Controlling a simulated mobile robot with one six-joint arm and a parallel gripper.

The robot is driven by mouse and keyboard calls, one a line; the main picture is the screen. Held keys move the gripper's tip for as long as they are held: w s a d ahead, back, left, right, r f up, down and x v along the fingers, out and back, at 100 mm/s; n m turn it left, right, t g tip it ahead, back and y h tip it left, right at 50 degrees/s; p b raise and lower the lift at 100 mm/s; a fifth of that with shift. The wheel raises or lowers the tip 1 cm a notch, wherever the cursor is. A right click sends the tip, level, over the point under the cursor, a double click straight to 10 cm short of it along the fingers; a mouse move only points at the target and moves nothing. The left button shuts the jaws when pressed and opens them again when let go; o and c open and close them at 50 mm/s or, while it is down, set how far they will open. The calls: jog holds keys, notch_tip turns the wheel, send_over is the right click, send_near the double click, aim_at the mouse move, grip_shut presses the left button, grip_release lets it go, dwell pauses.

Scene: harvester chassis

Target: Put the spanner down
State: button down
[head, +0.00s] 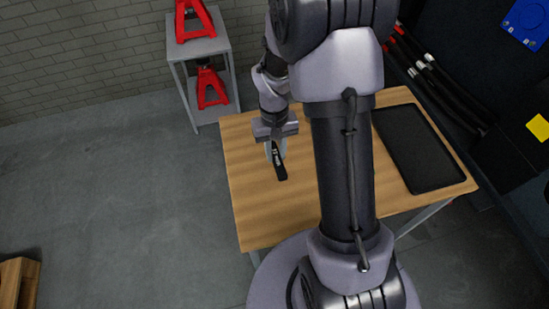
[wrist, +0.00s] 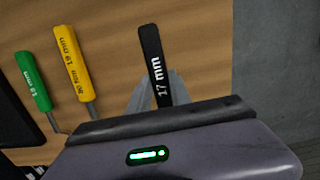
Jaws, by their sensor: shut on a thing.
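My gripper (head: 276,145) is over the left part of the wooden table (head: 252,205), shut on a spanner with a black handle (head: 279,166). In the wrist view the black handle (wrist: 154,58) reads 17 mm and sticks out beyond my fingers, over the table's wood. The spanner's metal end is hidden by my gripper. I cannot tell whether the spanner touches the table.
In the wrist view a yellow-handled spanner (wrist: 75,62) and a green-handled spanner (wrist: 33,82) lie to the left. A black tray (head: 418,148) lies on the table's right side. Red jack stands (head: 210,85) fill a grey shelf (head: 196,47) behind. The table's front left is clear.

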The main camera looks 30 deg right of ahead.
jog(key=f, duration=0.1)
jog(key=f+b, duration=0.2)
jog(key=f, duration=0.1)
jog(key=shift+w, duration=0.3)
jog(key=shift+r, duration=0.25)
jog(key=shift+f, duration=0.15)
jog(key=c, duration=1.2)
grip_release()
